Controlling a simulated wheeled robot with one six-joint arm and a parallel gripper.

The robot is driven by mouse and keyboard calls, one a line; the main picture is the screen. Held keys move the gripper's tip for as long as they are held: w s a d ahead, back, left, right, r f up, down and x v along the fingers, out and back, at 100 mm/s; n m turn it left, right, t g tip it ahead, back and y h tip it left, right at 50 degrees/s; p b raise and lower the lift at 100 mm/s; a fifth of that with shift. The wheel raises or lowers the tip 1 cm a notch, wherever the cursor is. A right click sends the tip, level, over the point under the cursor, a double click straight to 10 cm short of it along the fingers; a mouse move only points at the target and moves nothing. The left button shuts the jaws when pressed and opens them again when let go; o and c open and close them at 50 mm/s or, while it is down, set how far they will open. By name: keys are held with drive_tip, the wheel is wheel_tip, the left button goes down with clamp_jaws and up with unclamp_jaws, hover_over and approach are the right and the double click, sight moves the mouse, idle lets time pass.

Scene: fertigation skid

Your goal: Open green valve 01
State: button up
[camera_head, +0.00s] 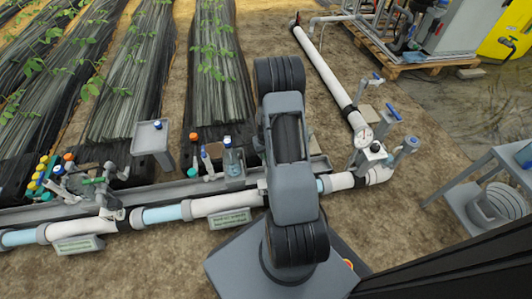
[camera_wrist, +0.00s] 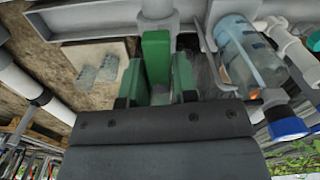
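A green valve handle (camera_wrist: 156,56) stands upright in the wrist view, just below a grey pipe fitting. My gripper (camera_wrist: 160,80) has its two green fingers on either side of this handle. A gap shows at the right finger, while the left finger looks very close to the handle; contact cannot be told. In the head view my own arm hides the gripper and the handle before it. Another green-handled valve (camera_head: 94,181) sits on the pipe at the left in the head view. No readable number shows on either valve.
A clear bottle with a blue cap (camera_wrist: 250,65) is close on the right in the wrist view. It stands in the grey channel in the head view (camera_head: 231,160). A grey stand (camera_head: 153,142) is behind the channel.

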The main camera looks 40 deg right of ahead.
drive_tip(key=o, duration=0.4)
drive_tip(key=shift+o, duration=0.2)
wheel_tip(320, 180, up, 10)
drive_tip(key=p, duration=0.7)
drive_tip(key=shift+p, duration=0.4)
